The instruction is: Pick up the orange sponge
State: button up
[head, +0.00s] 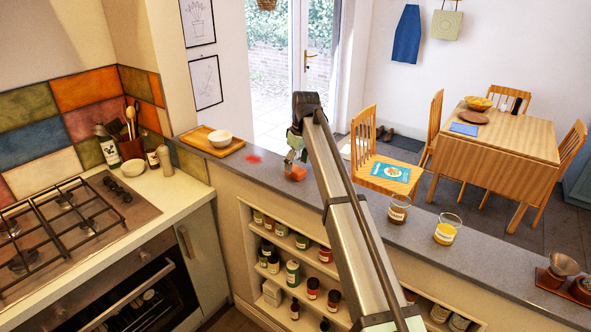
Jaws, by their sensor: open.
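An orange object (295,174), which looks like the orange sponge, lies on the grey counter top near the middle of the head view. My gripper (296,157) hangs at the far end of my arm, pointing down at it. The gripper is open, with its fingers just above or around the sponge; the small size and overlap do not show whether they touch it. Part of the sponge's upper side is hidden behind the fingers.
A red patch (254,159) lies left of the sponge. Two glass jars (398,208) (447,229) stand to the right. Shelves of jars (257,236) sit below the counter.

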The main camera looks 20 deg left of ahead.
aim_at(296, 169)
jog(key=shift+a+f, duration=0.1)
jog(key=shift+f, duration=0.85)
jog(key=c, duration=0.9)
jog(key=shift+r, duration=0.15)
jog(key=shift+r+b, duration=2.8)
jog(key=shift+r, duration=7.1)
jog(key=shift+c, duration=1.1)
jog(key=shift+a, duration=0.1)
